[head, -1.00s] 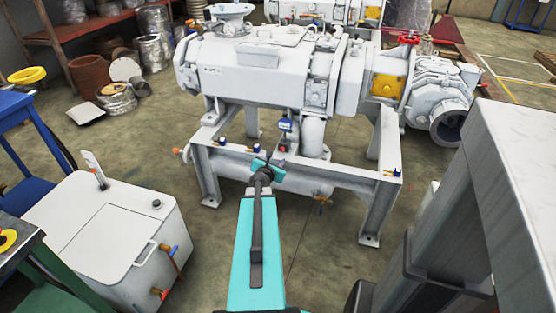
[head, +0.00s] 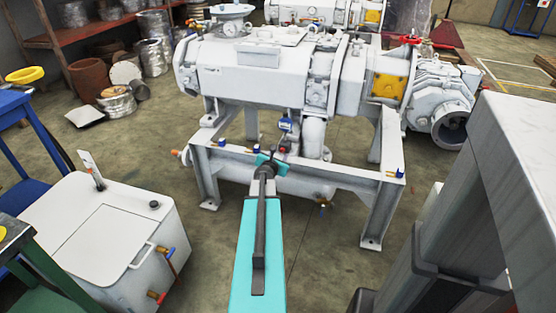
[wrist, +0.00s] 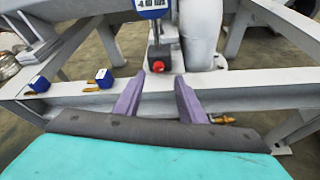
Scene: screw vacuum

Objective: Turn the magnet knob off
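The red magnet knob (wrist: 158,66) is on the front of a black base (wrist: 159,52) on the pump's grey frame, in the upper middle of the wrist view. A blue digital gauge (wrist: 153,6) is above it; the gauge also shows in the head view (head: 285,125). My gripper (wrist: 158,80) is open, its two purple fingers apart and either side of the knob in the picture. Nothing is visibly held. I cannot tell the exact gap to the knob. In the head view my gripper (head: 270,161) is just below the gauge.
The grey frame beam (wrist: 250,95) runs across behind the fingers. Blue-handled valves (wrist: 103,79) sit on it at left, and a brass fitting (wrist: 222,119) is near the right finger. A vertical pipe (wrist: 200,35) stands right of the gauge. A white tank (head: 100,230) is at left.

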